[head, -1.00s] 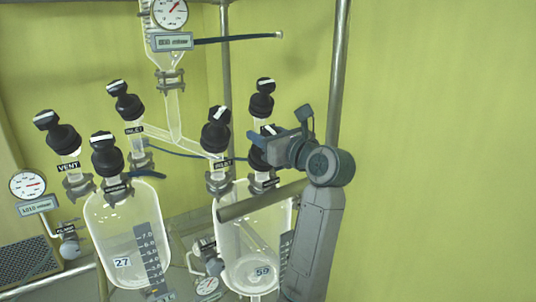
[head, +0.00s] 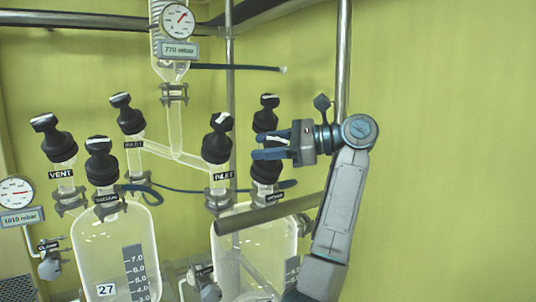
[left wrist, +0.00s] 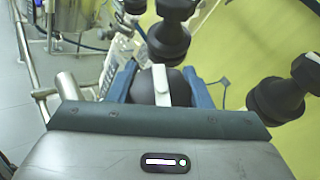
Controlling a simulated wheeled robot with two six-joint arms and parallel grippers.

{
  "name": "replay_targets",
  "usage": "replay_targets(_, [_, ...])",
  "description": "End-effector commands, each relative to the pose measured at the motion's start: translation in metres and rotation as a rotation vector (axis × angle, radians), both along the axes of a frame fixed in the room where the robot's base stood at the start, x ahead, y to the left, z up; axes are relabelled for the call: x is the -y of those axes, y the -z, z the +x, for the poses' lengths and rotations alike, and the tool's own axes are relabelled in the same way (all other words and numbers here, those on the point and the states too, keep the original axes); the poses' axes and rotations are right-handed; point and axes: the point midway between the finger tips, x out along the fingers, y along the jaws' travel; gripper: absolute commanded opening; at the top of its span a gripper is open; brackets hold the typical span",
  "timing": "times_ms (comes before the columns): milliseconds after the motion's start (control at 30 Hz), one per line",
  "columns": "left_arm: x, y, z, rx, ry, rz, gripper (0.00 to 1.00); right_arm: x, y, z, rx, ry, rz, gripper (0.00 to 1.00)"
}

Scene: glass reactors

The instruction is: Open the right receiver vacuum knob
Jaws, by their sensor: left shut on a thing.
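The right receiver (head: 255,240) is the clear glass vessel at the lower middle of the head view. Several black knobs with white bars stand above it. My left gripper (head: 270,147) reaches in from the right and is shut on the receiver's right front knob (head: 266,170), whose label is partly covered and hard to read. In the left wrist view, this knob (left wrist: 160,85) sits between the blue fingers, its white bar pointing up the picture. The inlet knob (head: 217,145) is to its left and another black knob (head: 265,112) stands close behind. My right gripper is not in view.
The left receiver (head: 100,240) carries its own knobs, including vent (head: 53,140) and vacuum (head: 101,165). A gauge box (head: 178,49) reads 770 mbar. A metal post (head: 342,60) stands near my arm. The wall at right is clear.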

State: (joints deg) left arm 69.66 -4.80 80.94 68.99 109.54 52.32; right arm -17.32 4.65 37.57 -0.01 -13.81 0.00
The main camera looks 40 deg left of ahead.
Motion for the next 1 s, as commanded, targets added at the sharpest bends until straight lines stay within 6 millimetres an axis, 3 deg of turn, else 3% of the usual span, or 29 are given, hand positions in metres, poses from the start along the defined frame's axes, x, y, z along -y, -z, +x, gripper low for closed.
replay_targets(800, [0.0012, 0.0035, -0.0014, 0.054, -0.104, -0.027, 0.22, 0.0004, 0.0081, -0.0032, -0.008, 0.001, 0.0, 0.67])
replay_targets(833, [0.0012, 0.0035, -0.0014, 0.054, -0.104, -0.027, 0.51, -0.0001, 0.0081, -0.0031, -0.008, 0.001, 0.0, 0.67])
replay_targets(900, [0.0011, 0.0032, -0.0014, 0.054, -0.103, -0.026, 0.65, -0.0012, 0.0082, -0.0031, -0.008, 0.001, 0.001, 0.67])
replay_targets(1000, [0.0011, 0.0027, -0.0013, 0.053, -0.102, -0.025, 0.67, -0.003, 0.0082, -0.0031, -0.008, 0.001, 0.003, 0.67])
